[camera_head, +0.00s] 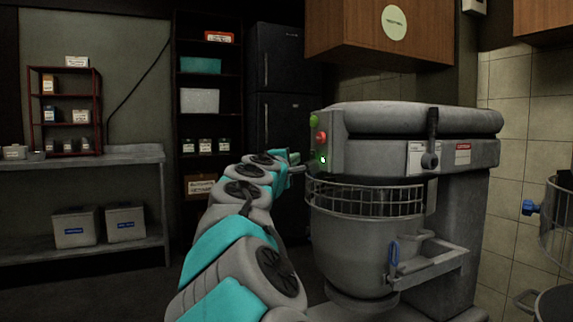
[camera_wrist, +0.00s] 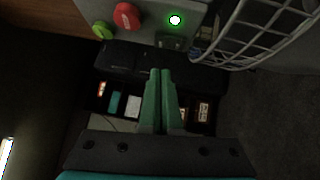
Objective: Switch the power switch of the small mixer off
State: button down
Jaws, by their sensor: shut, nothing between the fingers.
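The grey mixer (camera_head: 400,122) stands right of centre in the head view, with a control panel (camera_head: 334,130) on its left side. The panel carries a green button (camera_head: 313,120), a red button (camera_head: 321,137) and a lit green lamp (camera_head: 322,160). In the wrist view the red button (camera_wrist: 126,15), green button (camera_wrist: 102,29) and glowing lamp (camera_wrist: 175,20) are at the top. A small dark fitting (camera_wrist: 172,42) sits below the lamp; I cannot tell whether it is the power switch. My gripper (camera_wrist: 160,72) is shut and empty, its fingertips pointing toward the panel's lower edge.
A wire guard (camera_head: 365,198) rings the top of the mixer bowl (camera_head: 350,245), close to the right of my gripper. A dark fridge (camera_head: 277,70) and a shelf rack (camera_head: 208,105) stand behind. A metal table (camera_head: 130,155) is at the left.

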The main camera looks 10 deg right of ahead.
jog(key=shift+w+d+r, duration=0.15)
jog(key=shift+w+d, duration=0.05)
jog(key=shift+d, duration=0.6)
jog(key=shift+w+d+r, duration=0.1)
jog(key=shift+w+d, duration=0.1)
jog(key=shift+d, duration=0.6)
jog(key=shift+d+r+p, duration=0.1)
jog(key=shift+r+p, duration=0.3)
jog(key=shift+p, duration=0.35)
jog(key=shift+w+d+f+m+g, duration=0.1)
jog(key=shift+d+f+m+g, duration=0.1)
jog(key=shift+m+g, duration=0.1)
jog(key=shift+a, duration=0.15)
send_near(311, 154)
jog(key=s+a+r, duration=0.1)
jog(key=s+a, duration=0.3)
jog(key=a, duration=0.1)
jog(key=shift+s+a+r+p, duration=0.2)
jog(key=shift+s+r+p, duration=0.1)
jog(key=shift+s+r, duration=0.1)
